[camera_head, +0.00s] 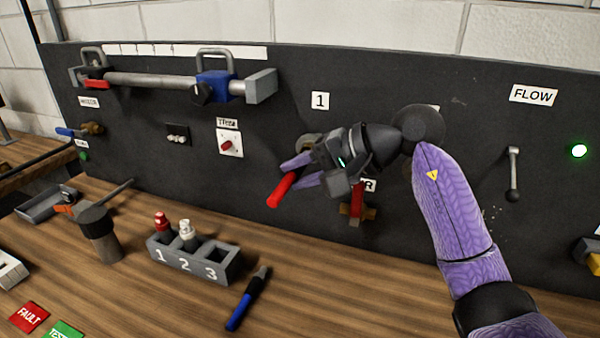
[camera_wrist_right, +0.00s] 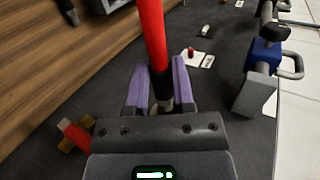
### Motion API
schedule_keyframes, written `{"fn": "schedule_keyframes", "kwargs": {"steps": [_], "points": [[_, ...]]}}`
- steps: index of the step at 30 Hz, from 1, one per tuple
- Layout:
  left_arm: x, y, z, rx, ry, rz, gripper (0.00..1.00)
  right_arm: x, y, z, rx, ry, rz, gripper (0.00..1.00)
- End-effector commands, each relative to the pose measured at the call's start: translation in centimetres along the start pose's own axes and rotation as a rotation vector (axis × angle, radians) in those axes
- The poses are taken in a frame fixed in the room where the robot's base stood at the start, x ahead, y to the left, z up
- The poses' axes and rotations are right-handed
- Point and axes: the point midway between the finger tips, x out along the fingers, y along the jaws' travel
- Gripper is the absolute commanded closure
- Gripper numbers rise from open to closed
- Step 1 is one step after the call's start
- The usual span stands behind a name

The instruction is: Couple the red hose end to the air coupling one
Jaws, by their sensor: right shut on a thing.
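The red hose end (camera_head: 284,189) is a red rod; in the right wrist view (camera_wrist_right: 152,35) it has a black collar and a pale tip. My right gripper (camera_head: 296,170) is shut on it, with its purple fingers (camera_wrist_right: 162,90) on either side of the collar. It is held tilted in front of the black panel. A fitting (camera_head: 307,143), apparently air coupling one, sits on the panel under the "1" sign (camera_head: 320,100), largely hidden by the gripper. I cannot tell whether the hose end touches it. My left gripper is not in view.
A red-handled brass valve (camera_head: 356,209) is just below my right wrist. A blue hose end (camera_head: 246,302) lies on the wooden bench beside a numbered grey holder (camera_head: 207,262). A lever (camera_head: 513,175) hangs at the right. The bench below the valve is clear.

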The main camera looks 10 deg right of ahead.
Motion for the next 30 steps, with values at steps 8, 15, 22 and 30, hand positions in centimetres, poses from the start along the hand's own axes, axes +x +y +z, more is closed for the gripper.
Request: {"fn": "schedule_keyframes", "kwargs": {"steps": [8,15,22,30], "points": [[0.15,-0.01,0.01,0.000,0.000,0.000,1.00,-0.04,0.01,-0.43,0.000,0.001,0.000,1.00],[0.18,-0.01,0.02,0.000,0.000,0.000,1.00,-0.05,0.00,-0.59,0.000,0.001,0.000,1.00],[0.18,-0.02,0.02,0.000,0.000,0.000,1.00,-0.05,-0.01,-0.58,0.000,0.000,0.000,1.00],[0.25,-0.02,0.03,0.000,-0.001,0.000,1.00,-0.04,0.01,-0.84,0.001,0.001,0.000,1.00]]}}
